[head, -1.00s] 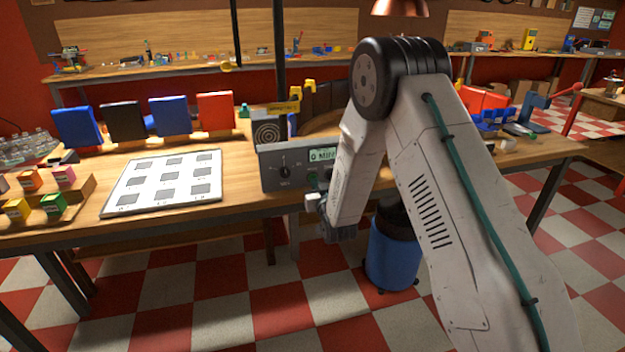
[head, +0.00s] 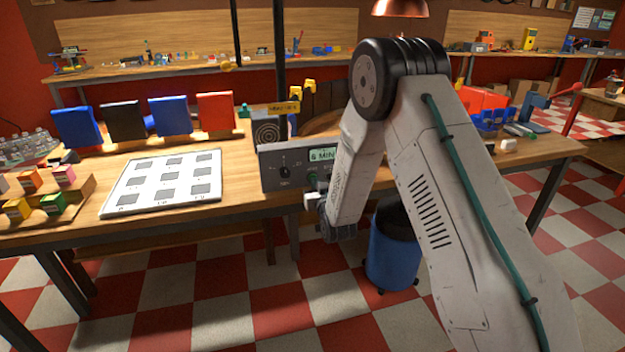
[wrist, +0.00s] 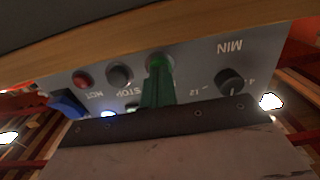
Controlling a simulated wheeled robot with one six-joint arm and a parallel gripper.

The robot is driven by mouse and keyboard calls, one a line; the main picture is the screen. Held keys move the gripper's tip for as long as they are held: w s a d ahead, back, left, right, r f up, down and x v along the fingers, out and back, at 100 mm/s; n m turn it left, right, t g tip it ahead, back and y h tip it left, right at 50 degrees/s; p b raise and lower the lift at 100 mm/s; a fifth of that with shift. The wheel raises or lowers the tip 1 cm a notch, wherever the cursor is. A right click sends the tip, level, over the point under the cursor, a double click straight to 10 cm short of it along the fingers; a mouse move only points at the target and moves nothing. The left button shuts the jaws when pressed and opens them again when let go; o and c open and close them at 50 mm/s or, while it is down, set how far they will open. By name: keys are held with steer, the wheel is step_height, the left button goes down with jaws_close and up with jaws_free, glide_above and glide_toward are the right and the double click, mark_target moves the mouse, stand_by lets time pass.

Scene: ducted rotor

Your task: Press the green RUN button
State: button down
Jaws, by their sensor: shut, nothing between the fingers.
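The grey control box (head: 270,178) stands at the front edge of the bench, with a lit display and a dial on its face. In the wrist view its panel (wrist: 195,72) appears upside down. The green RUN button (wrist: 160,61) is on it, between the grey STOP button (wrist: 120,75) and the MIN dial (wrist: 230,80). My gripper (wrist: 158,82) is shut and empty, its fingers tinted green and pointing at the green button. The tips overlap the button's edge; I cannot tell whether they touch it.
A white board (head: 166,183) with grey squares lies left of the box. A stepped rack of coloured blocks (head: 45,195) is farther left. A blue bin (head: 392,255) stands under the bench.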

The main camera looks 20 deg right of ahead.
steer(key=s, duration=0.6)
steer(key=shift+s, duration=0.35)
stand_by(0.5)
step_height(320, 180, down, 8)
steer(key=s+g, duration=0.3)
steer(key=g, duration=0.2)
steer(key=s+g, duration=0.5)
steer(key=s, duration=0.1)
steer(key=s+d+r+g, duration=0.1)
steer(key=s+r+g, duration=0.2)
steer(key=s+r, duration=1.1)
steer(key=s+d+r+g, duration=0.2)
steer(key=s+r+g, duration=0.1)
steer(key=s+r, duration=1.2)
steer(key=shift+s+r+g, duration=0.25)
steer(key=shift+s+g, duration=0.05)
steer(key=shift+s, duration=3.4)
